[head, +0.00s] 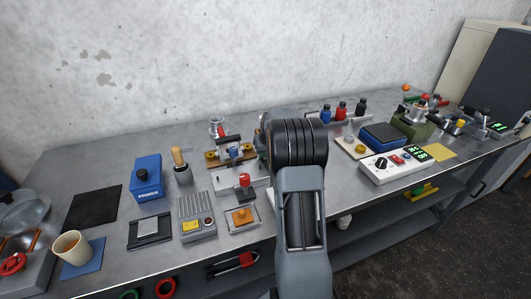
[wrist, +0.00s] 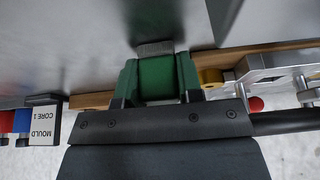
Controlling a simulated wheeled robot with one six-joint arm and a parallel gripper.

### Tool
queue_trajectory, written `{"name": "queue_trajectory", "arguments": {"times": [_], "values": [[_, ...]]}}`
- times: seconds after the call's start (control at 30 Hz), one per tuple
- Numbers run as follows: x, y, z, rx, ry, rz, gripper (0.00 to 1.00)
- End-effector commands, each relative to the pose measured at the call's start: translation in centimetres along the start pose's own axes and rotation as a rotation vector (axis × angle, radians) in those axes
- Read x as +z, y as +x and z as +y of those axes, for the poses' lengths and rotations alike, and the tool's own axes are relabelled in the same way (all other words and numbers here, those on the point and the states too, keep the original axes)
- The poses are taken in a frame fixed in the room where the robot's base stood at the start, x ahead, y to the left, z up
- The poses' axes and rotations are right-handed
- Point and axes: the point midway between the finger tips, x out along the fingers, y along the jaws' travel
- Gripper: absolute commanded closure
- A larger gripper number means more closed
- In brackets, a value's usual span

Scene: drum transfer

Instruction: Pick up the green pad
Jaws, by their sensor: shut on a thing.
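In the wrist view my gripper (wrist: 157,72) points at the grey bench top and is shut on a green block, which I take to be the green pad (wrist: 156,84). Green side pieces stand at both edges of the block; I cannot tell whether they are part of it or of my fingers. A small grey piece shows at its far end. I cannot tell whether the pad touches the bench. In the head view my own arm hides the gripper and most of what it holds.
A wooden bar with a yellow knob (wrist: 210,77) and a metal clamp (wrist: 270,72) lie close on the right. A "MOULD CORE 1" label (wrist: 41,123) is at the left. In the head view, a blue box (head: 147,178) and a white control box (head: 392,165) stand on the crowded bench.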

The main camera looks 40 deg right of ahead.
Motion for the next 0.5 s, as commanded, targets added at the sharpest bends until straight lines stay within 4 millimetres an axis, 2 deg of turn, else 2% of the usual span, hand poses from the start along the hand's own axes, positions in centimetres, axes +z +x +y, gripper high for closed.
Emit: {"name": "queue_trajectory", "arguments": {"times": [0.27,0.43,0.5], "values": [[-0.5,-1.0,0.0,0.001,0.000,0.002,0.90],[-1.3,-3.2,0.0,0.001,0.000,0.004,0.90],[-0.7,-4.6,0.1,0.002,0.001,0.005,0.90]]}}
